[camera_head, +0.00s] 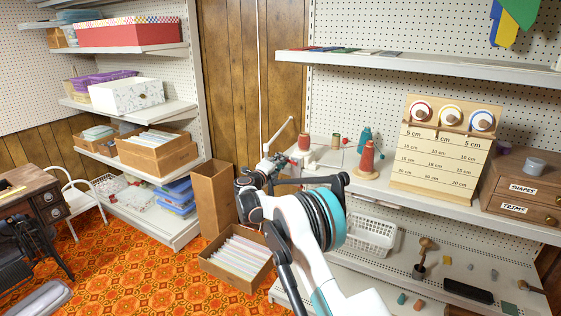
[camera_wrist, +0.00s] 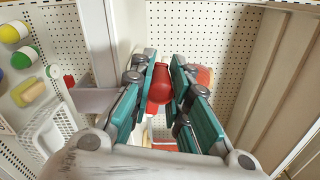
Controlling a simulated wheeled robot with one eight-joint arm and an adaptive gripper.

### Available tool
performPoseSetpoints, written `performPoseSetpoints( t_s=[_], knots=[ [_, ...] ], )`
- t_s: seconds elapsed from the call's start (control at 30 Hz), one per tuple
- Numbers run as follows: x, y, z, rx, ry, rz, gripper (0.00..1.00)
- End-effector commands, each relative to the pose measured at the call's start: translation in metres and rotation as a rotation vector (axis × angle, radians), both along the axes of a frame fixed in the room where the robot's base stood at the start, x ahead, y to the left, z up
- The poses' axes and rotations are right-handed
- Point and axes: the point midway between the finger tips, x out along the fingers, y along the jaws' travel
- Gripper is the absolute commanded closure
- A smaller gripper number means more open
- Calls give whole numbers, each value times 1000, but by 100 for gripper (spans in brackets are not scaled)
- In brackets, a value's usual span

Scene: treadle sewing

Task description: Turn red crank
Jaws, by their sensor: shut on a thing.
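A red rounded piece (camera_wrist: 159,84), which looks like the red crank's handle, sits between the teal finger pads of my gripper (camera_wrist: 163,88) in the wrist view. My gripper is shut on it. In the head view my gripper (camera_head: 291,162) is at the left end of the middle shelf, beside a small red and white piece (camera_head: 304,142). My wrist and arm hide most of the contact there. The crank's mount and its angle cannot be made out.
The middle shelf (camera_head: 458,205) holds red and teal thread cones (camera_head: 367,157), a measuring board (camera_head: 436,160) with three round knobs, and a wooden drawer box (camera_head: 522,190). A white basket (camera_head: 371,238) sits below. Cardboard boxes (camera_head: 213,198) stand on the floor left of my arm.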

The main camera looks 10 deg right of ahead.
Motion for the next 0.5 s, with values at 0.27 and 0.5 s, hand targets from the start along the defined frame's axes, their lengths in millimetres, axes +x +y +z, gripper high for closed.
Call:
performPoseSetpoints(
  t_s=[0.27,0.5],
  knots=[
    [0,0,-3,-53,38,-2,100],
    [0,0,-4,-60,43,-2,100]
  ],
)
